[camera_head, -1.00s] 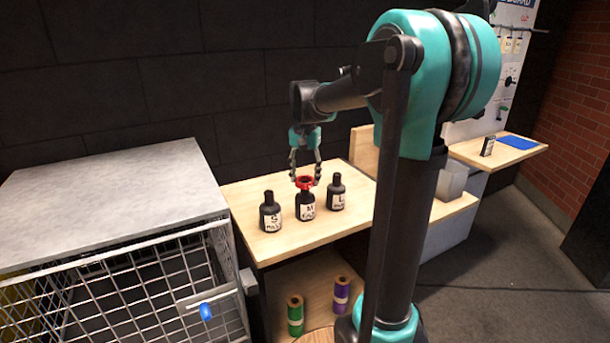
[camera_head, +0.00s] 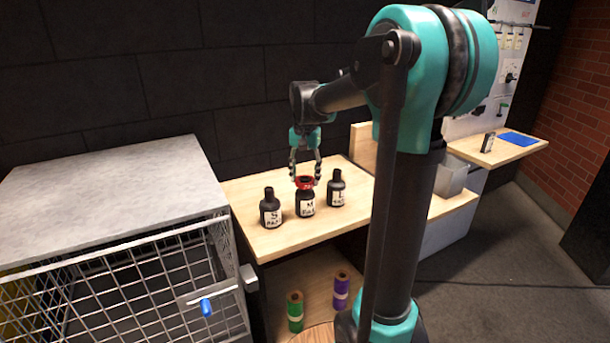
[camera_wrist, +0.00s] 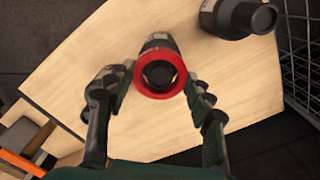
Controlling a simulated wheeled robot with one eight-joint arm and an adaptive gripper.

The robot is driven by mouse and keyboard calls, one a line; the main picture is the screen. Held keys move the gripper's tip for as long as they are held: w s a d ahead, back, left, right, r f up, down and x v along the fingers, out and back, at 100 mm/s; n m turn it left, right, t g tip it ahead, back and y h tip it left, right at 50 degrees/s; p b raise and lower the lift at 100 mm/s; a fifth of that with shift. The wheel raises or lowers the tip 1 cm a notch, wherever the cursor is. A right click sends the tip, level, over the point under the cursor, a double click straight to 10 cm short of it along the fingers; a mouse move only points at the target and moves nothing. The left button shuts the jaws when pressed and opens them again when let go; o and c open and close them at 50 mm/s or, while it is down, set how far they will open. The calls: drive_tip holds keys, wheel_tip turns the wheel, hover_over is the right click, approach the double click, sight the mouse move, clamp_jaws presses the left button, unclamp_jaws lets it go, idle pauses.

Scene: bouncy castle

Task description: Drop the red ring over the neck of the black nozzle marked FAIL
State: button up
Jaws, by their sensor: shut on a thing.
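Three black nozzles stand upright on the wooden table: S (camera_head: 270,210) on the left, M (camera_head: 306,207) in the middle, L (camera_head: 336,192) on the right. Each has a white label; the small print is hard to read, and the middle one seems to begin with FA. My gripper (camera_head: 304,178) points down above the middle nozzle, shut on the red ring (camera_head: 304,183). In the wrist view the ring (camera_wrist: 138,80) lies between the fingers, with the dark nozzle top showing through its hole. The ring is at neck height; I cannot tell how far around the neck it sits.
The table (camera_head: 290,240) has bare wood in front of the nozzles. A wire cage with a grey top (camera_head: 110,200) adjoins it on the left. Green (camera_head: 295,312) and purple (camera_head: 340,292) rolls stand on the shelf below. A grey bin (camera_head: 452,178) is at right.

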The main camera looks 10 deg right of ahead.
drive_tip(key=shift+f, duration=0.6)
idle(0.3)
idle(0.4)
drive_tip(key=o, duration=1)
drive_tip(key=shift+r, duration=0.1)
wheel_tip(320, 180, up, 12)
drive_tip(key=shift+f, duration=0.1)
